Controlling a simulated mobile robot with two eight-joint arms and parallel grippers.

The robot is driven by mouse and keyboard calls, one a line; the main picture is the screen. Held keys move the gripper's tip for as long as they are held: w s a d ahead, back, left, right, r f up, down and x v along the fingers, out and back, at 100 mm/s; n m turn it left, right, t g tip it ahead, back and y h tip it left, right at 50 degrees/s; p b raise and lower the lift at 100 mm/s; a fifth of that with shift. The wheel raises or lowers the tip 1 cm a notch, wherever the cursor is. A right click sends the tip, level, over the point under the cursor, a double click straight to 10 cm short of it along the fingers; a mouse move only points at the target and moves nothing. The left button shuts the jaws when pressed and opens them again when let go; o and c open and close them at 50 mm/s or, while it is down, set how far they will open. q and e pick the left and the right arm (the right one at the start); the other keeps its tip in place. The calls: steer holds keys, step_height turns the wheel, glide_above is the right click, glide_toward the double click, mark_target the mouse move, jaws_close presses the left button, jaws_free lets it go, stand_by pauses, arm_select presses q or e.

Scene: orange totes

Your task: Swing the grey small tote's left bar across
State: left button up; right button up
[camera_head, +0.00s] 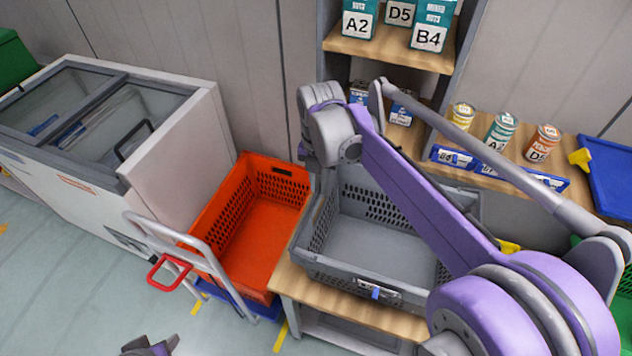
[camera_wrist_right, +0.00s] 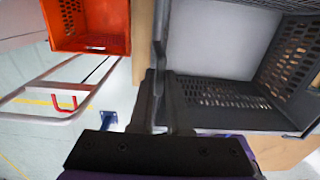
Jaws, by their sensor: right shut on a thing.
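The grey small tote (camera_head: 340,270) stands open and empty on a wooden-topped bench. It also shows in the wrist view (camera_wrist_right: 225,92), right of the fingers. My right arm reaches over the tote from the right. My right gripper (camera_head: 308,178) is at the tote's left rim, near the far left corner. In the wrist view its dark fingers (camera_wrist_right: 160,95) are shut on the left bar (camera_wrist_right: 161,50) along that rim.
An orange tote (camera_head: 257,225) sits on a cart with a pale handle (camera_head: 178,240), close left of the bench (camera_head: 330,307). A chest freezer (camera_head: 170,155) stands further left. Shelves with cans and boxes (camera_head: 505,130) are behind. Floor is free at the lower left.

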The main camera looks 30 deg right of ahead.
steer(key=shift+s+d+r, duration=0.1)
steer(key=shift+s+d, duration=0.05)
steer(key=shift+s, duration=0.05)
steer(key=shift+s+d+r, duration=0.4)
steer(key=shift+s+d, duration=0.2)
steer(key=shift+s, duration=0.05)
steer(key=shift+s+d, duration=0.5)
steer(key=shift+s, duration=0.1)
